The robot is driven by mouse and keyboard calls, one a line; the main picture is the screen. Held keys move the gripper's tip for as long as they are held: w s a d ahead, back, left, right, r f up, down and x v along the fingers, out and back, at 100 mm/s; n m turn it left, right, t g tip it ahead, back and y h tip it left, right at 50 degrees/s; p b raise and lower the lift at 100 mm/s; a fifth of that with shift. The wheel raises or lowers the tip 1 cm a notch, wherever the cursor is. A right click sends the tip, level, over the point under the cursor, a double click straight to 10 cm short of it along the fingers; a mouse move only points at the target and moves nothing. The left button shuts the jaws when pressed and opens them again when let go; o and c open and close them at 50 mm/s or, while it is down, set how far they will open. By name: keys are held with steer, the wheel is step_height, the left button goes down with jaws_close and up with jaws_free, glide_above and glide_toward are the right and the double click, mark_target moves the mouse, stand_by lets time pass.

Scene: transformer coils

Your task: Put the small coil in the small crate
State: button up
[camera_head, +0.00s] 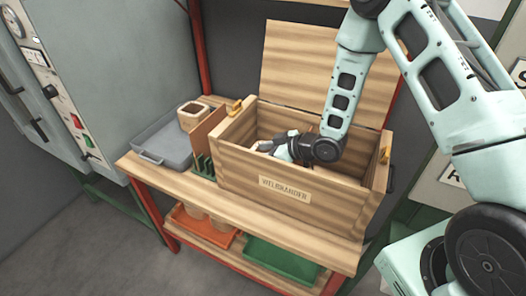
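A wooden crate (290,191) with a nameplate stands on the bench, its lid (320,65) raised at the back. My gripper (262,147) is low inside the crate's opening, pointing left. Its fingers are small and partly hidden, so I cannot tell whether they are open or hold anything. A hollow, square, tan piece (192,114), perhaps a coil, stands at the grey tray's back right corner. I cannot tell which piece is the small coil. The crate's floor is mostly hidden.
A grey tray (150,157) sits at the bench's left end. A brown board (204,132) and a dark green rack (203,167) stand beside the crate. Orange (185,222) and green (266,262) trays are on the lower shelf. A grey cabinet (110,60) stands left.

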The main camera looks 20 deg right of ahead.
steer(key=shift+r+p, duration=0.25)
steer(key=shift+p, duration=0.05)
steer(key=b+v, duration=0.1)
steer(key=v, duration=1.1)
steer(key=shift+r, duration=0.25)
steer(key=shift+d, duration=0.1)
